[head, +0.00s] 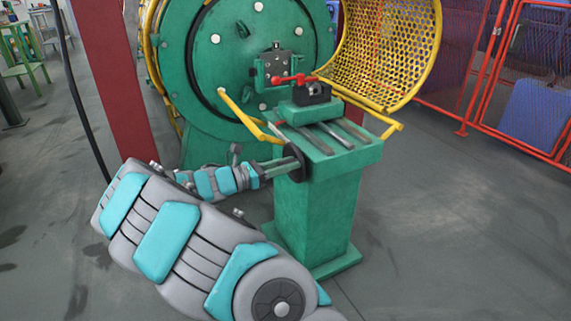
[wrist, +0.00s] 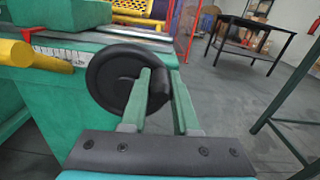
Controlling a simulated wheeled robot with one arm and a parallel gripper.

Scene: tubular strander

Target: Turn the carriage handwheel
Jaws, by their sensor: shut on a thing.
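The carriage handwheel (wrist: 108,76) is a black disc on the side of the green carriage stand (head: 320,210). In the head view the handwheel (head: 295,162) shows edge-on at the stand's left side, partly covered by my gripper. My gripper (head: 284,164) reaches it from the left. In the wrist view the two green fingers of my gripper (wrist: 155,85) are shut on a dark part at the right side of the handwheel, seemingly its handle.
A black carriage block (head: 312,93) with a red lever (head: 290,79) sits on the stand's rails. Behind are the green strander disc (head: 220,60) and a yellow mesh guard (head: 385,50). A red fence (head: 515,75) stands right. The grey floor right of the stand is clear.

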